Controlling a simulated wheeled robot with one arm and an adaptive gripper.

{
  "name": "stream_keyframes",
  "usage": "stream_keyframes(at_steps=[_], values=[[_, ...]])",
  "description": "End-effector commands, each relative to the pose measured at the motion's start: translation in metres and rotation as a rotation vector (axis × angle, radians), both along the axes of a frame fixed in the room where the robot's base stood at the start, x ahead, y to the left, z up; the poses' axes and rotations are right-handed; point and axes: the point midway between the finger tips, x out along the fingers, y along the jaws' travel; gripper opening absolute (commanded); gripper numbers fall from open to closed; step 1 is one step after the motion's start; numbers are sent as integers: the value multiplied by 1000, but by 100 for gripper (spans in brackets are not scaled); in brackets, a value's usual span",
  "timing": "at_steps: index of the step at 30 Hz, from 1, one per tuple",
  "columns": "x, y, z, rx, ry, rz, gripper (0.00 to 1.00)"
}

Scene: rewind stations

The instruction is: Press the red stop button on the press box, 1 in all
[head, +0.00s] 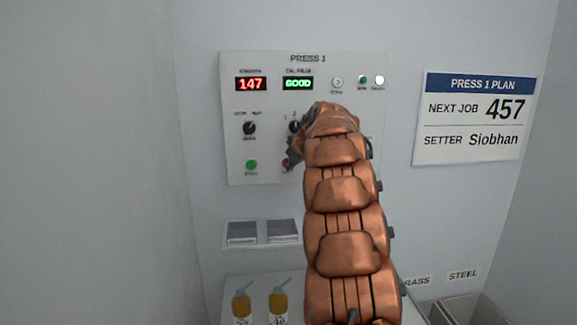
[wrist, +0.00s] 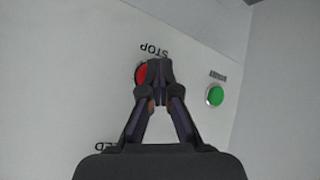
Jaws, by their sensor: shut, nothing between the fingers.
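The press box (head: 345,70) is a white panel headed PRESS 1 on the back wall. Its red stop button shows in the wrist view (wrist: 141,74) under an upside-down STOP label, partly covered by my gripper (wrist: 153,68).
A PRESS 1 PLAN sign (head: 472,118) hangs to the right. Two yellow bottles (head: 279,305) stand below left; bins (head: 470,310) stand below right.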

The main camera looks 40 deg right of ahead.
Motion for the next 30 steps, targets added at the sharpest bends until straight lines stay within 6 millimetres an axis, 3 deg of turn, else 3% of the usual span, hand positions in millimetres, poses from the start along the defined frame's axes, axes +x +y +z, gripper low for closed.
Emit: stream_keyframes(at_steps=[23, 30], values=[[-12, 9, -1, 0, -1, -1, 0], [-24, 19, -4, -2, -2, 0, 0]])
